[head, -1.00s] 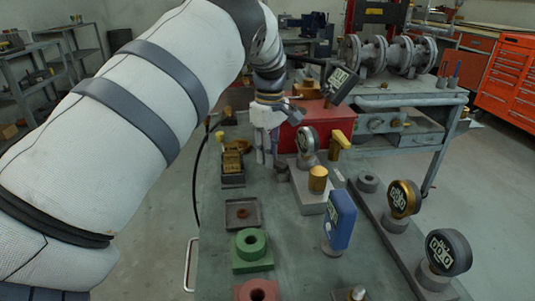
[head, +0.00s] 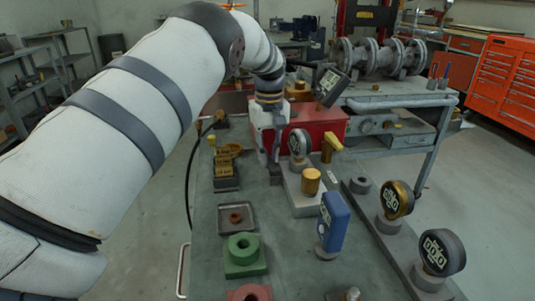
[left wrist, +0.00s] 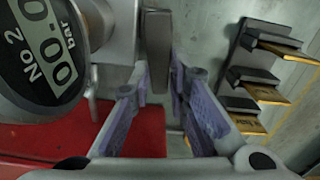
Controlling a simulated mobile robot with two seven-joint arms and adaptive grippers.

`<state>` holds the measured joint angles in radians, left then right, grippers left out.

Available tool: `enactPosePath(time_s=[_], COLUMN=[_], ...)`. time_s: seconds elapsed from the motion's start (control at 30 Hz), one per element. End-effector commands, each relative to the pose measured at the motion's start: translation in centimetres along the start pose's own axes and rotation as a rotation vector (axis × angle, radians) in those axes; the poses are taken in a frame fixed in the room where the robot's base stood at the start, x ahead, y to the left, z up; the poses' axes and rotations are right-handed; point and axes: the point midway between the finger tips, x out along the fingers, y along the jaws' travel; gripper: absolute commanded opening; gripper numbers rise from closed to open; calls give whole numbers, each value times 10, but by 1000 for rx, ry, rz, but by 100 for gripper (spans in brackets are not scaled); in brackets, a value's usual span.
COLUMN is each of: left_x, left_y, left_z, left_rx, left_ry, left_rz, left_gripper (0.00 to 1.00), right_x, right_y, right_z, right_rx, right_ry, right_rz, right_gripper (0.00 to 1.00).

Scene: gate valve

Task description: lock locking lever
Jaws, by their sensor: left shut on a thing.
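My left gripper (head: 275,152) is at the far part of the green-grey table, just left of the round gauge by the red box. My right gripper is not in view.
The gauge (head: 299,143) stands close to the right of my gripper and is large in the wrist view (left wrist: 45,55). The red box (head: 318,122) is behind. Yellow-marked dark blocks (head: 225,172) lie to the left. A yellow handle (head: 331,146) stands to the right.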

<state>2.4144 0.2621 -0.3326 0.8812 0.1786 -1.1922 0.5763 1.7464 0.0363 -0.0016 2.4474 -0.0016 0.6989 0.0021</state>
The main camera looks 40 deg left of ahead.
Motion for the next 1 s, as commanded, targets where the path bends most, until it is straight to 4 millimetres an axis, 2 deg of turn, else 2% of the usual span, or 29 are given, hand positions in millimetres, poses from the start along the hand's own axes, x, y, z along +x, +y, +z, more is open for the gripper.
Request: enactPosePath(time_s=[0.47, 0.5, 0.57, 1.0], left_x=[-2, -2, -1, 0], left_y=[4, 4, 3, 1], left_z=[0, 0, 0, 0], left_rx=[11, 11, 11, 2], left_ry=[3, 3, 2, 0], left_rz=[9, 9, 8, 2], left_gripper=[0, 25, 35, 35], right_x=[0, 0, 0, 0], right_y=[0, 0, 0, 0], right_z=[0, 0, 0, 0], right_rx=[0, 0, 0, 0], right_ry=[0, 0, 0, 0], right_rz=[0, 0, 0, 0], right_gripper=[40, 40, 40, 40])
